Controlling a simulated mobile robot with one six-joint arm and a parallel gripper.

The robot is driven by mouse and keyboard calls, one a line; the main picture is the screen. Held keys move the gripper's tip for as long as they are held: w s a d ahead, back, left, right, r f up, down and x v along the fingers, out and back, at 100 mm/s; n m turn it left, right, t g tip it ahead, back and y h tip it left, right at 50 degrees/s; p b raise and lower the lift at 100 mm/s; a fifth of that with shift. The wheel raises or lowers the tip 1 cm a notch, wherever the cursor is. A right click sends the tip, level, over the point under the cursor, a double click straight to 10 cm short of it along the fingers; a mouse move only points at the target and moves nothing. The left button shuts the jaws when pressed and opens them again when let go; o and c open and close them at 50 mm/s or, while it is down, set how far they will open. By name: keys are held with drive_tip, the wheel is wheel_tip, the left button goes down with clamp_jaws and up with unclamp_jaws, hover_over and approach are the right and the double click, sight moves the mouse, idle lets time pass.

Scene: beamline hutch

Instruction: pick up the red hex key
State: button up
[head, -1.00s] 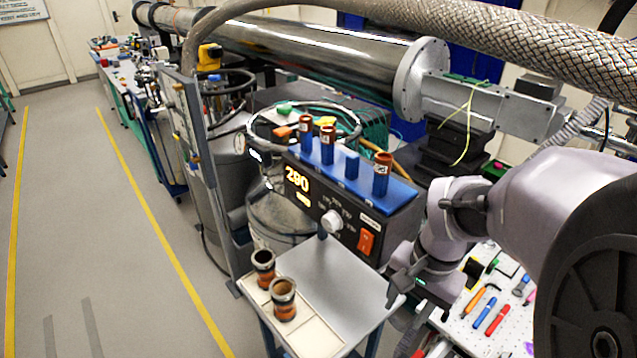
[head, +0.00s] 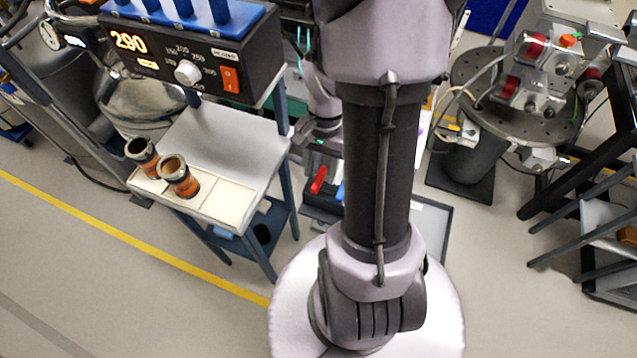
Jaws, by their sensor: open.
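A small red tool (head: 318,180), likely the red hex key, lies at the left end of the tool area, beside the heating cart. It is too small to tell its exact shape. A blue tool (head: 340,192) lies just right of it, partly hidden by my arm. My gripper (head: 318,150) shows small and dark behind my arm, just above the red tool in the picture. It is open and apart from the red tool as far as I can see; its fingertips are hard to make out.
A grey cart (head: 225,140) stands left of the tools, with two brown cups (head: 178,178) in a white tray and a heater block (head: 190,60) showing 290. A round perforated stage (head: 535,120) stands at right. Open floor lies in front at left.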

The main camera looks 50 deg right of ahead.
sight(319, 177)
wheel_tip(319, 177, down, 5)
drive_tip(key=shift+a+b, duration=0.1)
drive_tip(key=shift+b, duration=1.15)
drive_tip(key=shift+r, duration=0.15)
clamp_jaws()
